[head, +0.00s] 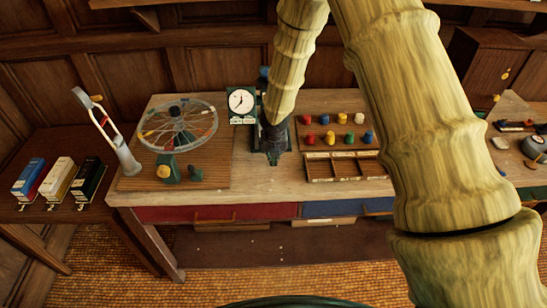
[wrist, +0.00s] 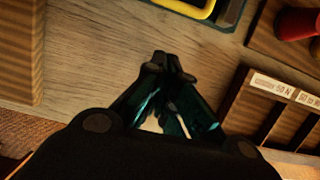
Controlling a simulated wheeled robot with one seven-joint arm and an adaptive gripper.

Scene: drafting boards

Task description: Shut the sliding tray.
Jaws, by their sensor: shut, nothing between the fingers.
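Which part is the sliding tray is not certain from these views. A wooden compartment tray (head: 343,181) with a pale label strip lies on the bench, in front of the board of coloured pegs; its labelled edge also shows at the right of the wrist view (wrist: 262,108). Under the bench top are a red drawer front (head: 180,214) and a blue drawer front (head: 330,209); how far either stands out is hard to tell. My gripper (head: 274,160) is shut and empty, pointing down over the bench left of the compartment tray. In the wrist view its fingertips (wrist: 168,64) meet.
A spoked wheel (head: 178,125) on a wooden board stands left of my gripper, with a clock (head: 242,101) close by. Coloured pegs (head: 368,137) stand behind the compartment tray. Three boxes (head: 58,180) sit on the left table. My arm hides part of the right side.

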